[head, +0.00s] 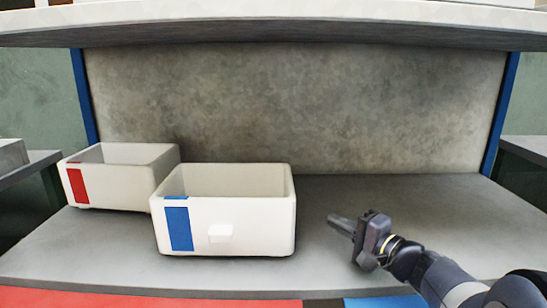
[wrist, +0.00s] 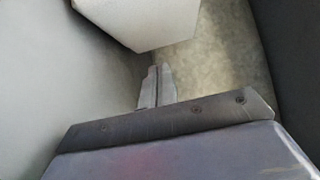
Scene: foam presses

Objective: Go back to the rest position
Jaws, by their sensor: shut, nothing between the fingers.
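My gripper (head: 341,223) is at the right of the head view, over the grey shelf (head: 420,215), with its fingers pointing left. It is shut and holds nothing. In the wrist view its two fingertips (wrist: 158,84) lie side by side at the middle. A white bin with a blue label (head: 205,230) stands on the shelf to the left of my gripper, with a clear gap between them. A pale bin corner (wrist: 140,20) shows at the top of the wrist view.
A white bin with a red label (head: 77,186) stands farther left. A grey back wall (head: 300,110) closes the shelf, with blue posts (head: 501,110) at its sides. An upper shelf (head: 280,32) hangs above. The shelf's right side is free of objects.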

